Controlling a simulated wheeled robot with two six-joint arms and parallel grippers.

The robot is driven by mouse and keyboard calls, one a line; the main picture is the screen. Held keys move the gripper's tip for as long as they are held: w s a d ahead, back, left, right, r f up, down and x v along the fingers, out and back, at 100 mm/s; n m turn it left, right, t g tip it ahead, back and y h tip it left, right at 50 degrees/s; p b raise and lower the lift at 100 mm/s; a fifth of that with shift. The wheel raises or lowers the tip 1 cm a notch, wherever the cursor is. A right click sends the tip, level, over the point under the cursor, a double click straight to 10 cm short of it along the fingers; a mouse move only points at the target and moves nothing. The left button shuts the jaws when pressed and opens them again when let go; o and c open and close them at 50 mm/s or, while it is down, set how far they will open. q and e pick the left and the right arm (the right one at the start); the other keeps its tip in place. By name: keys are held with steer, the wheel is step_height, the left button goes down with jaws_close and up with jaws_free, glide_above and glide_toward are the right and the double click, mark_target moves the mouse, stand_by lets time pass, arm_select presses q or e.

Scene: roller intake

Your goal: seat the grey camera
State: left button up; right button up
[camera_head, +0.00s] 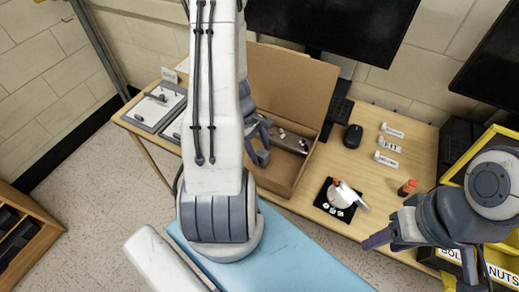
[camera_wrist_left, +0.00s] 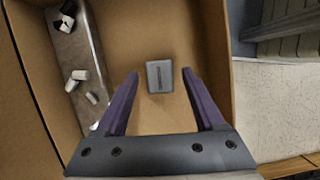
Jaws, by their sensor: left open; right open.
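A small grey block (camera_wrist_left: 160,76), which looks like the grey camera, lies on the floor of the open cardboard box (camera_wrist_left: 208,20). My left gripper (camera_head: 262,145) is open inside the box, which also shows in the head view (camera_head: 300,85). In the left wrist view its two purple fingers point toward the block, one tip to either side; I cannot tell how far above it they are. In the head view my left arm hides the block. My right gripper (camera_head: 378,238) is empty near the table's front edge, right of the box.
A tray (camera_wrist_left: 72,45) with several black and white pieces lies along the box's left side. A white device (camera_head: 342,195) stands on a black pad, with an orange bottle (camera_head: 406,187) to its right. A mouse (camera_head: 352,138) and white labelled pieces (camera_head: 388,160) lie behind.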

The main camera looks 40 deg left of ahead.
arm_select(q)
jaws_close()
steer(key=shift+r+p, duration=2.8)
steer(key=shift+r, duration=0.2)
